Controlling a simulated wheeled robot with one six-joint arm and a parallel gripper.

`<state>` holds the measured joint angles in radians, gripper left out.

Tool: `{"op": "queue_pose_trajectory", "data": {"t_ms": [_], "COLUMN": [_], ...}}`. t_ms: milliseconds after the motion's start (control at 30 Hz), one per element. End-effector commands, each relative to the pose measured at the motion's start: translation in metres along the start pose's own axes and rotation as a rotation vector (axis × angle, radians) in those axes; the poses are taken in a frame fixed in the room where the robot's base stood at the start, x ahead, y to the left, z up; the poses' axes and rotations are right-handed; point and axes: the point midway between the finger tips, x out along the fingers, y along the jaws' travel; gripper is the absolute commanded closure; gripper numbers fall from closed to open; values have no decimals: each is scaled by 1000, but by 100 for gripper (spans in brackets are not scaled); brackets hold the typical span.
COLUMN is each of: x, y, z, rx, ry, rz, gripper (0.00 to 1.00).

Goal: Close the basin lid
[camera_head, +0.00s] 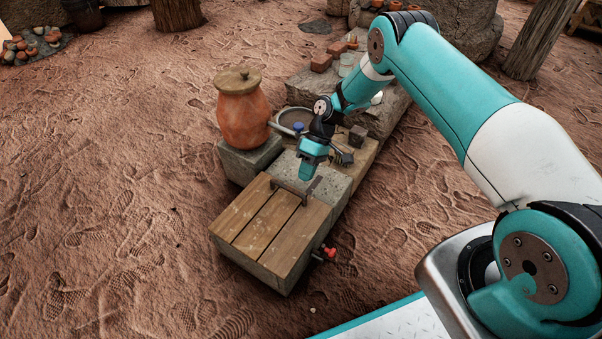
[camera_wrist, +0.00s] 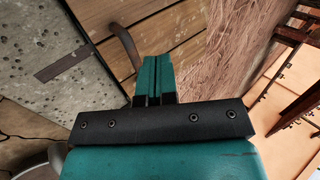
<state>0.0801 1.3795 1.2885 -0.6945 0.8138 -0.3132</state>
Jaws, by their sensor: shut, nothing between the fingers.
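The basin lid (camera_head: 265,225) is made of wooden planks and lies flat over the stone basin (camera_head: 250,267). A dark handle (camera_head: 296,190) stands on the lid near its back edge. My gripper (camera_head: 305,177) is shut and empty, just above the back edge of the lid beside the handle. In the wrist view the shut fingers (camera_wrist: 154,80) point toward the planks (camera_wrist: 180,25), with the curved handle (camera_wrist: 124,45) just left of them. I cannot tell whether the fingers touch the handle. The basin's inside is hidden.
A red tap (camera_head: 327,253) sticks out of the basin's right side. A lidded clay pot (camera_head: 243,110) stands on a stone block (camera_head: 250,158) behind left. A round pan (camera_head: 295,119), a brush and bricks lie behind my gripper. The sandy ground in front is clear.

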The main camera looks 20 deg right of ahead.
Motion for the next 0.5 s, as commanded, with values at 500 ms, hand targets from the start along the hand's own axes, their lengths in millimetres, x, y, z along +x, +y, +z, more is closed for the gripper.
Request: {"op": "queue_pose_trajectory", "data": {"t_ms": [500], "x": [6], "y": [17], "z": [6], "rx": [7], "ry": [4], "rz": [1], "gripper": [100]}}
